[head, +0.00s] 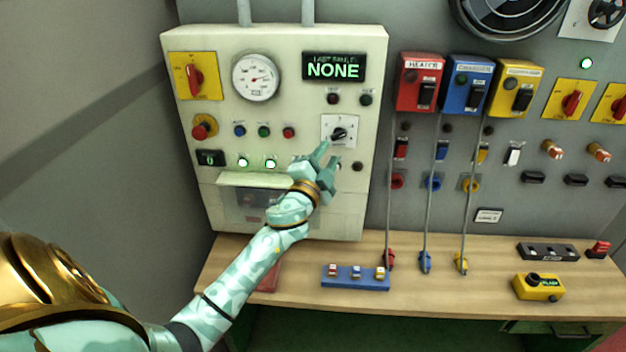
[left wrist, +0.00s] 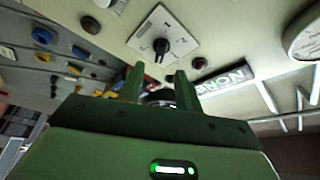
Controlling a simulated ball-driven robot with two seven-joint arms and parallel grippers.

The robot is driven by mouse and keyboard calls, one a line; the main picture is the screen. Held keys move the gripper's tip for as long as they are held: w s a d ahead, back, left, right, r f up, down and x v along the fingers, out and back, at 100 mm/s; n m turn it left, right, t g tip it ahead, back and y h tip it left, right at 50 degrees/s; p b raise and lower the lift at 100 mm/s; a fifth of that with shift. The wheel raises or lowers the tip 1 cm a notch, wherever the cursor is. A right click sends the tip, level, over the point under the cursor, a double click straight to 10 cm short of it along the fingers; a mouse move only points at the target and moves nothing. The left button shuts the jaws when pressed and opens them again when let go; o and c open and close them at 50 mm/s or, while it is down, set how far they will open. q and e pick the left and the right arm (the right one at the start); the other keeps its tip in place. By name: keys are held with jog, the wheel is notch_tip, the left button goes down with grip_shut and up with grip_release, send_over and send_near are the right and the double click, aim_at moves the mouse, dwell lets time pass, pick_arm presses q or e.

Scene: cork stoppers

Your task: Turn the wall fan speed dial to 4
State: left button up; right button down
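The dial also shows in the left wrist view (left wrist: 161,46), just beyond the fingertips. My left gripper (head: 330,153) is just below and in front of the dial, with its fingers apart and nothing between them. In the left wrist view the two fingers (left wrist: 157,72) point toward the plate and do not appear to grip the dial. My right gripper is not in view.
A round black fan (head: 508,12) is at the top right of the wall. Red, blue and yellow switch boxes (head: 468,84) hang right of the panel, with rods below. A small dark button (head: 357,166) is close to the gripper. A wooden bench (head: 450,285) runs below.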

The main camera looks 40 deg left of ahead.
pick_arm(q)
jog(key=b+v, duration=0.1)
jog(key=v, duration=0.8)
jog(key=shift+s, duration=0.25)
jog(key=shift+f, duration=0.1)
